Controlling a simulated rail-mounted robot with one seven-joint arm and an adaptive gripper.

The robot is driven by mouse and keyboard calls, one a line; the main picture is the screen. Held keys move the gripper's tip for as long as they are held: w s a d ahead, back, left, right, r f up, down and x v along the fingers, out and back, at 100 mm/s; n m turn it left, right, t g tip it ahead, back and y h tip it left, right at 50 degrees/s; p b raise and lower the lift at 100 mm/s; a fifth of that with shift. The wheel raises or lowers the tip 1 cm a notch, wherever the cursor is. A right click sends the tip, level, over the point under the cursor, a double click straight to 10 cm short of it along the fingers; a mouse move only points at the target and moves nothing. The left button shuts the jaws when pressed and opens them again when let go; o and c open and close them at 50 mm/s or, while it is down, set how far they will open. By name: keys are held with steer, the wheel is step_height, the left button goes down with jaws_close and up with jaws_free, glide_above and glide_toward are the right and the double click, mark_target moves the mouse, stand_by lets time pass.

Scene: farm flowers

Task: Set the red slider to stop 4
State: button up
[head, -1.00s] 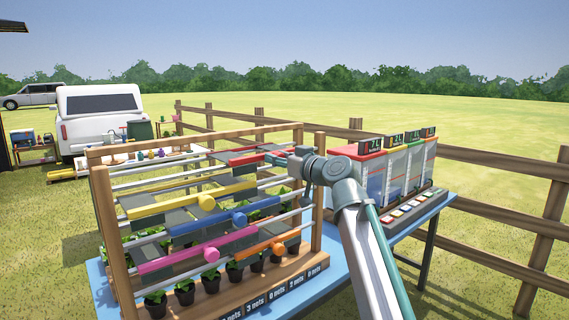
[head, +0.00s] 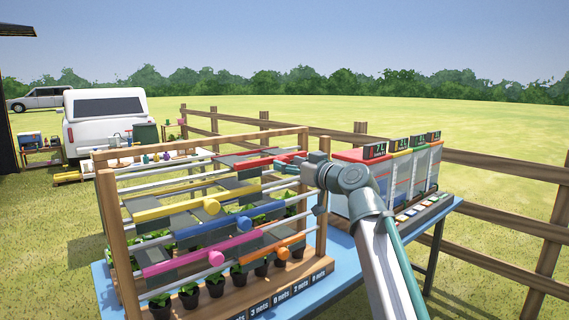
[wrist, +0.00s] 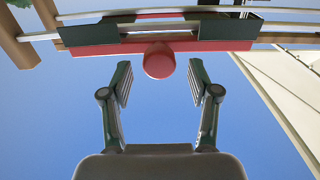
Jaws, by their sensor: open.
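The red slider (head: 262,159) is a red bar with dark panels on the top rails of a wooden frame, toward its right end. In the wrist view, the slider's round red knob (wrist: 158,61) faces me. My gripper (wrist: 160,74) is open, with its two fingers on either side of the knob's near edge and a gap showing on both sides. In the head view, my gripper (head: 287,164) reaches the slider from the right, and my arm partly hides that end. No stop numbers are readable on the rail.
Below are yellow (head: 160,212), blue (head: 200,230), magenta (head: 175,263) and orange (head: 258,250) sliders with knobs. Potted plants (head: 215,284) stand under the rails behind net-count labels. A box unit with displays (head: 375,150) stands right of my arm. A wooden fence runs behind.

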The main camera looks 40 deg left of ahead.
steer(key=s+d, duration=0.1)
steer(key=d, duration=0.8)
